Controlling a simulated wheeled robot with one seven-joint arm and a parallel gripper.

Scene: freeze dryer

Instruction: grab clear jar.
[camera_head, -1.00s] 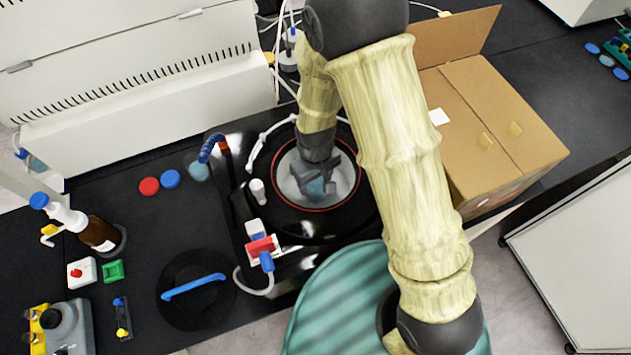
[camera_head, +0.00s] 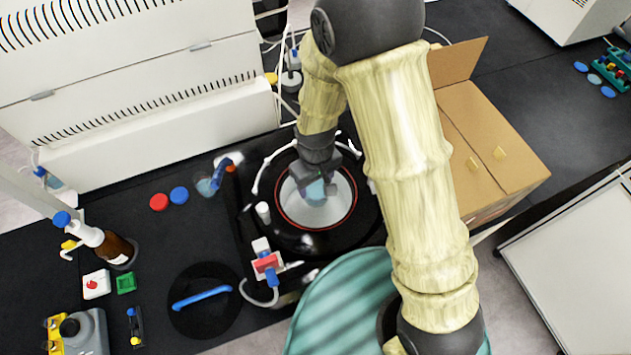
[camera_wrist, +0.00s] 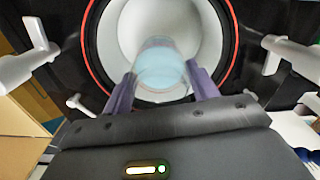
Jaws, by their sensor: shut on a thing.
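The clear jar (camera_wrist: 160,66) is a see-through, pale blue-tinted cylinder between my gripper's two purple fingers in the wrist view. My gripper (camera_wrist: 161,88) is shut on it from both sides. In the head view, my gripper (camera_head: 317,187) points down over the round white chamber opening (camera_head: 330,212), with the bluish jar (camera_head: 316,192) at its fingertips. The jar appears over the opening; its exact height relative to the rim is hard to tell. The dark gripper body hides part of the jar.
A red ring and black rim (camera_head: 300,241) with white side arms surround the opening. A red-and-white valve (camera_head: 267,262) stands at its front left. A black lid with a blue handle (camera_head: 203,293) lies left. A cardboard box (camera_head: 490,140) stands right.

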